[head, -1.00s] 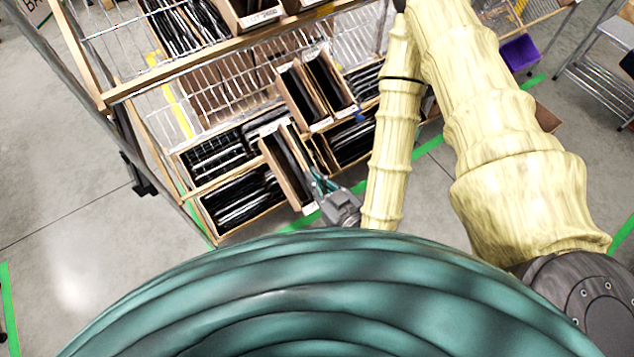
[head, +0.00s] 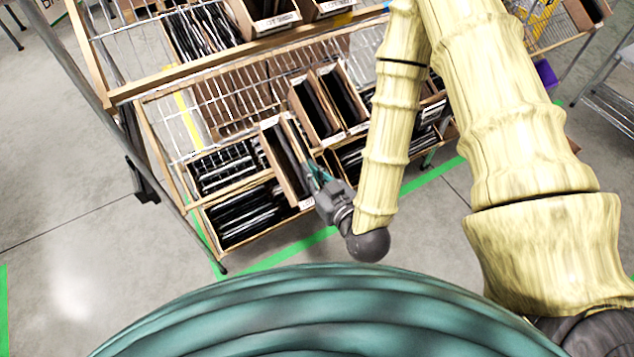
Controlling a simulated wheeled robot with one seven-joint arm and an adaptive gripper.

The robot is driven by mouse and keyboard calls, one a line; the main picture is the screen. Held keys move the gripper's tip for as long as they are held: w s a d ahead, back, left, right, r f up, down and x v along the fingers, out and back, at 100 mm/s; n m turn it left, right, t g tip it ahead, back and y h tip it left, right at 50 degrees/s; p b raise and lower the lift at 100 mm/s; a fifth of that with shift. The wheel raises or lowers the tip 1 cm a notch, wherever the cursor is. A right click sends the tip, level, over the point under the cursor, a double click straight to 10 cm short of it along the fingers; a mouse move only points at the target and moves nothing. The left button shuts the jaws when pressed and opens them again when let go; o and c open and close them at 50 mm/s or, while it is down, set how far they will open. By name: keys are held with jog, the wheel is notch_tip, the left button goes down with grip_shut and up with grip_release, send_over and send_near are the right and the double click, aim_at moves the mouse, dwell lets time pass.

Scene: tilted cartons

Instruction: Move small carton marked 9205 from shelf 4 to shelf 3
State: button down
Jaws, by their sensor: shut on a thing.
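My gripper (head: 316,174) is shut on the front right edge of a small, narrow brown carton (head: 283,168) with dark flat contents and a white label low on its front. The carton is tilted and sits in front of the lower shelf rows. The marking on its label is too small to read. I cannot tell whether its underside touches the shelf. Two similar small cartons (head: 316,118) stand side by side on the wire shelf just above and to the right. Shelf numbers are not readable.
The slanted rack (head: 200,85) has wood-edged wire shelves with free wire to the left of the cartons. Dark flat items (head: 240,213) fill the bottom row. More cartons (head: 265,15) stand on the upper shelf. Open floor lies left.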

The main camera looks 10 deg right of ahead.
aim_at(295, 149)
jog(key=shift+r+b+x, duration=0.15)
jog(key=shift+b+x, duration=0.95)
jog(key=shift+b, duration=0.25)
jog(key=shift+r+b+x, duration=0.2)
jog(key=shift+b+x, duration=0.9)
jog(key=shift+b, duration=0.3)
jog(key=shift+r+b+x, duration=0.15)
jog(key=shift+b+x, duration=0.9)
jog(key=shift+b, duration=0.3)
jog(key=shift+w+r+p, duration=0.2)
jog(key=shift+w+p, duration=0.1)
jog(key=shift+w, duration=0.1)
jog(key=shift+w+r+p+x, duration=0.3)
jog(key=shift+r+p+x, duration=0.9)
jog(key=shift+x, duration=7.2)
jog(key=shift+w+a+f+b, duration=0.15)
jog(key=shift+w+f+b, duration=0.3)
jog(key=shift+f+b, duration=0.4)
jog(key=shift+w+a+f+b, duration=0.15)
jog(key=shift+w+f+b, duration=0.3)
jog(key=shift+f+b, duration=0.4)
jog(key=shift+w+a+f+b, duration=0.15)
jog(key=shift+w+f+b, duration=0.3)
jog(key=shift+f+b, duration=0.35)
jog(key=shift+f, duration=0.1)
